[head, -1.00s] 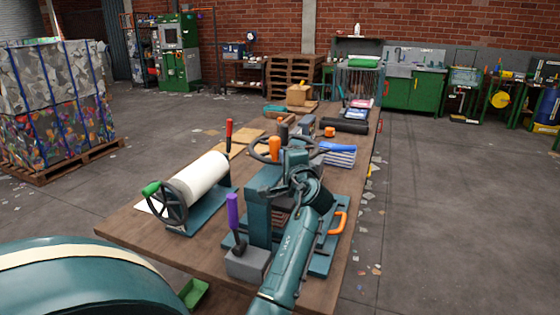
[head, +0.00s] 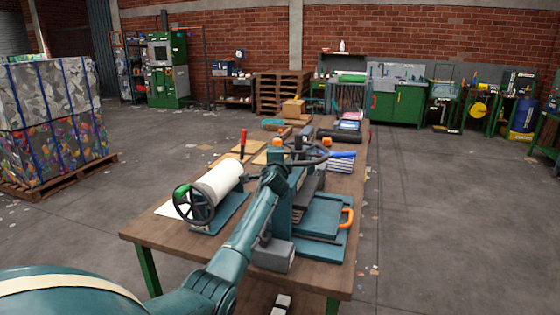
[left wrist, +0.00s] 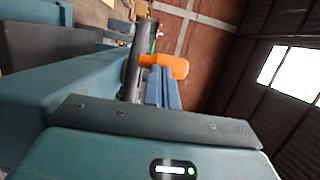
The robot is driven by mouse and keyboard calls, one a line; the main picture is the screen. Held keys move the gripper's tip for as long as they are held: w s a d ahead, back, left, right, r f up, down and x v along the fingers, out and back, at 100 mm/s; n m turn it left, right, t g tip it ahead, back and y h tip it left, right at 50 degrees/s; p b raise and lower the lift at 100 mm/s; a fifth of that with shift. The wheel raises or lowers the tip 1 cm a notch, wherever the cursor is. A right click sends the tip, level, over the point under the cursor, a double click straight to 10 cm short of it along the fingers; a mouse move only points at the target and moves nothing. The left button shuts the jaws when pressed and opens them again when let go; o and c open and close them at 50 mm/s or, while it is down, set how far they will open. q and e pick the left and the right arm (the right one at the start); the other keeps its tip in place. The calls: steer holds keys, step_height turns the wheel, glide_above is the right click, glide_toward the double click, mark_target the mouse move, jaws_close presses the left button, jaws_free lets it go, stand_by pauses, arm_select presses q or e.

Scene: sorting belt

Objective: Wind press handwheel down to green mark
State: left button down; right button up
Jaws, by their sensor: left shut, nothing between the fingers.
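The press (head: 283,205) is a teal column on the wooden table with a dark handwheel (head: 318,160) on top. The wheel carries an orange knob (head: 276,142), which is close up in the left wrist view (left wrist: 172,66) beside the dark rim (left wrist: 133,65). My left arm reaches in from the lower left, its gripper (head: 283,162) at the near side of the wheel. In the left wrist view its two blue-grey fingers (left wrist: 162,72) are together and empty, their tips by the knob; contact is unclear. I cannot make out a green mark. My right gripper is out of view.
Left of the press stands a white roll (head: 220,180) with its own spoked wheel and green handle. A teal plate with an orange handle (head: 347,218) lies right of the press. A grey box (head: 272,255) sits in front. Open floor lies to the right.

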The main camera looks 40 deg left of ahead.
arm_select(q)
steer(key=w+a+b, duration=0.1)
steer(key=a+b, duration=0.2)
steer(key=a, duration=0.4)
steer(key=shift+w+a, duration=0.15)
steer(key=shift+a, duration=0.05)
steer(key=shift+d+f, duration=0.1)
stand_by(0.6)
